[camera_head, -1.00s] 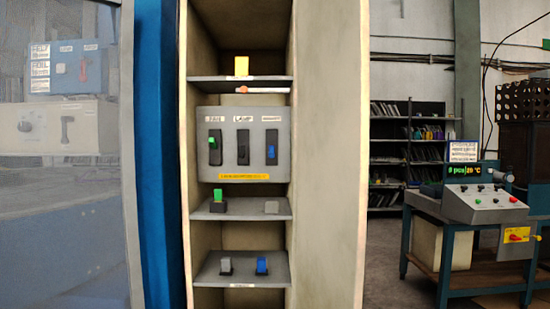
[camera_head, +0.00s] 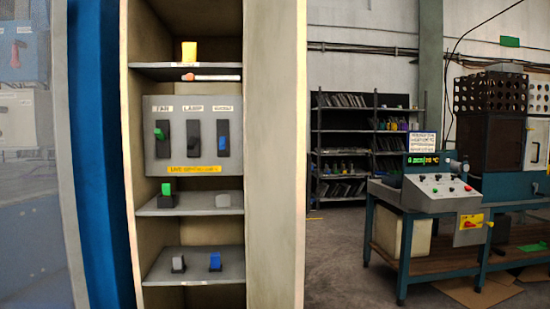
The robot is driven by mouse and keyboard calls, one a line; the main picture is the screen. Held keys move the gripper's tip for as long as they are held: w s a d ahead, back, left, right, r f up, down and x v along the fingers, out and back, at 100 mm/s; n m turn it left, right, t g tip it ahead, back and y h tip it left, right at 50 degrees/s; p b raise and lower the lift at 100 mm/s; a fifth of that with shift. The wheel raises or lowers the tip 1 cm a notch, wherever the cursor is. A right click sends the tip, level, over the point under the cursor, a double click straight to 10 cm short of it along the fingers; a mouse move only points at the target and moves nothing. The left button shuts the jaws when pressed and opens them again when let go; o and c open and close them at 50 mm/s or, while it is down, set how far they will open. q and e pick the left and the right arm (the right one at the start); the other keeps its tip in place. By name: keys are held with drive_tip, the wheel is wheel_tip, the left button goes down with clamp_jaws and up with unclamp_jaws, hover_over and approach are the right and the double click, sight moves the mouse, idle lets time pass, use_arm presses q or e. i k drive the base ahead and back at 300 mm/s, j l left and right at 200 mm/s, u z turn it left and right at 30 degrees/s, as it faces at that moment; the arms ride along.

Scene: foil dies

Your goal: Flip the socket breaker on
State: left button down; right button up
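A grey breaker panel (camera_head: 174,110) with three black switch plates is fixed inside an open cabinet in the head view. The left one is labelled FAN and has a green lever (camera_head: 158,133). The middle one is labelled LAMP, and its lever is dark and hard to make out. The right switch (camera_head: 223,128) has a blurred label and a blue lever (camera_head: 223,142) sitting around the middle to lower part of its plate. A yellow label strip (camera_head: 195,169) runs below the switches. Neither of my grippers is in view.
Above the panel, a shelf (camera_head: 160,68) holds a yellow block (camera_head: 189,51); a red-tipped white rod (camera_head: 212,77) is just below. Lower shelves hold green, grey and blue pieces. A blue cabinet edge (camera_head: 100,150) stands left. A control bench (camera_head: 440,195) stands right, with open floor before it.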

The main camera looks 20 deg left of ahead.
sight(222, 143)
drive_tip(key=i+j+z, duration=0.1)
drive_tip(key=j+z, duration=0.15)
drive_tip(key=j, duration=0.2)
drive_tip(key=i+j+z, duration=0.1)
drive_tip(key=j+z, duration=0.2)
drive_tip(key=j, duration=0.15)
drive_tip(key=i+j, duration=0.1)
drive_tip(key=j, duration=0.55)
drive_tip(key=i+j+z, duration=0.1)
drive_tip(key=j, duration=0.5)
